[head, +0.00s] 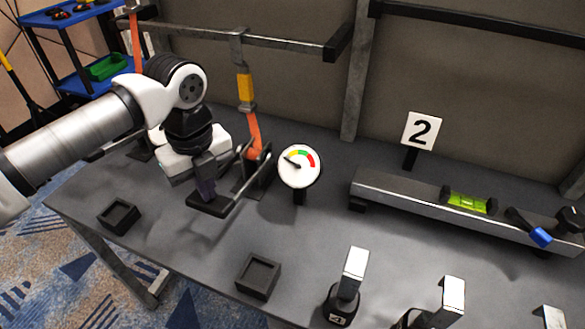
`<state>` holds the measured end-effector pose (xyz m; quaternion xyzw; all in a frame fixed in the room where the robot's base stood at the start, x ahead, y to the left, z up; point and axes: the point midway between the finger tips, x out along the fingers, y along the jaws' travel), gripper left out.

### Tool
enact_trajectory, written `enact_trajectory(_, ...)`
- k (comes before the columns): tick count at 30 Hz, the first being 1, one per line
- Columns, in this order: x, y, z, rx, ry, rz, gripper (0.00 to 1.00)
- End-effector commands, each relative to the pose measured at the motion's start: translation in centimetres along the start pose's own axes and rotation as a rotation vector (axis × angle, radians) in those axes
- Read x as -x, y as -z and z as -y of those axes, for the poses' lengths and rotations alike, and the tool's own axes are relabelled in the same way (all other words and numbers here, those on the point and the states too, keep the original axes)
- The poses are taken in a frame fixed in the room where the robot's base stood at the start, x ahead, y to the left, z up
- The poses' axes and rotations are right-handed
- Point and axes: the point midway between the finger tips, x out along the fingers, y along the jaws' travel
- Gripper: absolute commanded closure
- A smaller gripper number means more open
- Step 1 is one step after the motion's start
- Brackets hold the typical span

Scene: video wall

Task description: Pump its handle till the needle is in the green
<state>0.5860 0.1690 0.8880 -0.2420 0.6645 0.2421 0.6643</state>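A round white gauge (300,166) stands on a short post on the bench, with yellow, green and red bands along its upper rim. Its needle points to the upper left, near the yellow end and left of the green. Just left of it is a dark pump-like fixture with a thin grey bar (243,183) slanting down toward a black flat piece (210,205). I cannot tell which part is the handle. My gripper (206,193) points down, its dark fingers at or just above the black piece. Contact and finger opening are unclear.
Empty black trays (258,276) and upright stands (354,270) occupy the front. The centre bench is clear.

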Motion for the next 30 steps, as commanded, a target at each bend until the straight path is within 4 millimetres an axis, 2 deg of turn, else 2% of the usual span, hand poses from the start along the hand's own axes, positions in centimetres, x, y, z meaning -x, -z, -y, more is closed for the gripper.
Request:
enact_trajectory(1,-0.9,0.0,0.0,0.0,0.0,0.0,1.0)
enact_trajectory(26,-7.5,0.0,0.0,0.0,0.0,0.0,1.0)
enact_trajectory(30,-7.0,0.0,0.0,0.0,-0.001,0.0,1.0)
